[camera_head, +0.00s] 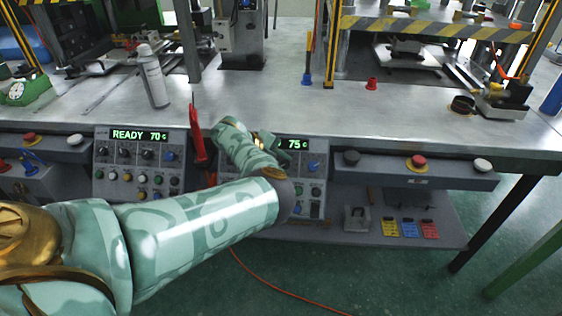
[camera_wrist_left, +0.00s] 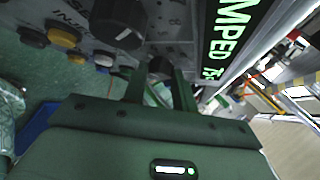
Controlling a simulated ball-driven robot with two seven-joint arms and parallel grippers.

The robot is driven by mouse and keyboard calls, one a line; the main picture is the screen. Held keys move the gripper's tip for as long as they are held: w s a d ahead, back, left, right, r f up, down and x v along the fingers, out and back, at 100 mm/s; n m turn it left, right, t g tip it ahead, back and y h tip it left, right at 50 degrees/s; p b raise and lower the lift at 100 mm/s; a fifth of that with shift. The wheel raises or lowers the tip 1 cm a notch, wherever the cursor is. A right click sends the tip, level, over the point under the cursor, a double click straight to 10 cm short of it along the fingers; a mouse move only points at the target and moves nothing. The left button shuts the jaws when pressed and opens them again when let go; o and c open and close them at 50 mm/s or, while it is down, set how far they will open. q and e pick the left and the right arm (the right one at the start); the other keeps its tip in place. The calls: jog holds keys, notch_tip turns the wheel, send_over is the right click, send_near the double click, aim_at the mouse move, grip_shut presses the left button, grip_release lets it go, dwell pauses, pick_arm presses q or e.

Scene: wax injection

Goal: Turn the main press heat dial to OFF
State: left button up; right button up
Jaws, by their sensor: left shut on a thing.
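The right control panel (camera_head: 315,190) has a green display (camera_head: 298,144) reading 75 c; its left part is hidden by my arm. My left gripper (camera_head: 284,156) reaches that panel just under the display, and my forearm covers most of its dials. In the left wrist view my left gripper (camera_wrist_left: 160,80) is shut on a dark round dial (camera_wrist_left: 160,66) on the panel face. The dial's pointer and marks are hidden, so its setting cannot be told. A larger black knob (camera_wrist_left: 118,20) is beside it. The display (camera_wrist_left: 228,40) there ends in "MPED 7". My right gripper is not in view.
The left panel (camera_head: 140,160) shows READY 70 c. A red-handled tool (camera_head: 198,140) stands between the panels. A white spray can (camera_head: 153,76) stands on the metal bench (camera_head: 280,105). A button bar (camera_head: 415,170) with a red button (camera_head: 418,161) is at right.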

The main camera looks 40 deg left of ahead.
pick_arm(q)
jog(key=shift+d+f, duration=0.1)
jog(key=shift+f, duration=0.05)
dwell(0.4)
jog(key=o, duration=1)
jog(key=shift+c, duration=0.2)
jog(key=p+v, duration=0.7)
jog(key=v, duration=0.9)
jog(key=shift+s+p, duration=0.25)
jog(key=shift+p, duration=0.15)
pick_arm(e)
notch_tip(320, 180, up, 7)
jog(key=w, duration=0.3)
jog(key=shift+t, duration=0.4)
